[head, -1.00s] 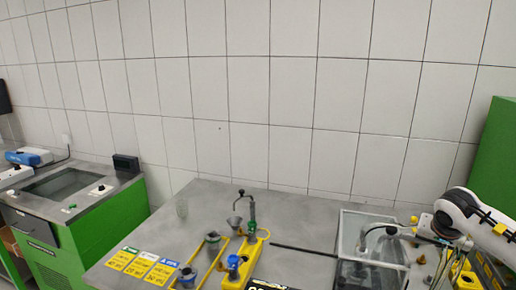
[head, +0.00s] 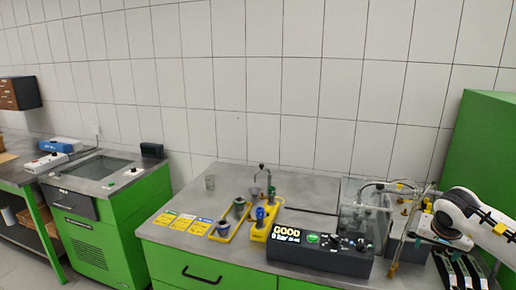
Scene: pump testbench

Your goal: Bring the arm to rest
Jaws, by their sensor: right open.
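My right arm comes in from the right edge, white with yellow marks. My right gripper (head: 428,238) is at its end, small and dark, over the right end of the grey bench. It is open, and I see nothing held in it. My left gripper is not in view. The pump testbench has a clear box with pipes (head: 366,208) and a black control unit (head: 320,243) with a lit display in front, both to the left of my right gripper.
A green cabinet (head: 485,140) rises behind my right arm. The bench (head: 310,188) is bare towards the back.

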